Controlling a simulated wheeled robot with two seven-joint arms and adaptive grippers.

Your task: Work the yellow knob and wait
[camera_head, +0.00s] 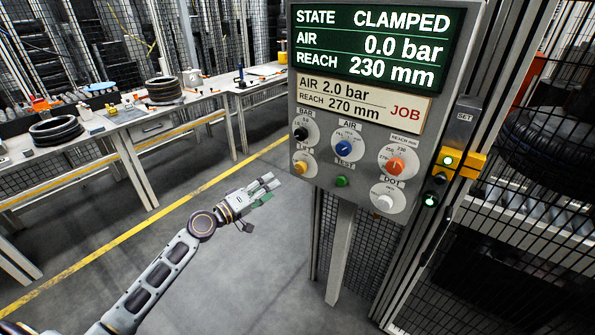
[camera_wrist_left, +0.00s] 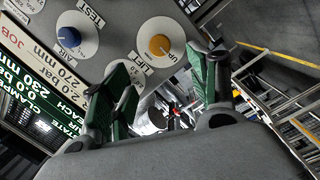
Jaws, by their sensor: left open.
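The yellow knob (camera_head: 300,167) sits on a white round dial at the lower left of the grey control panel (camera_head: 330,185). In the left wrist view the yellow knob (camera_wrist_left: 160,45) is at the top middle, labelled LIFT. My left gripper (camera_head: 272,185) is open and empty, just left of and below the knob, apart from it. Its two green-padded fingers (camera_wrist_left: 167,78) show in the wrist view with the knob beyond and above the gap. The screen (camera_head: 375,45) reads STATE CLAMPED, AIR 0.0 bar, REACH 230 mm. My right gripper is not in view.
A job plate (camera_head: 360,98) reads AIR 2.0 bar, REACH 270 mm.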

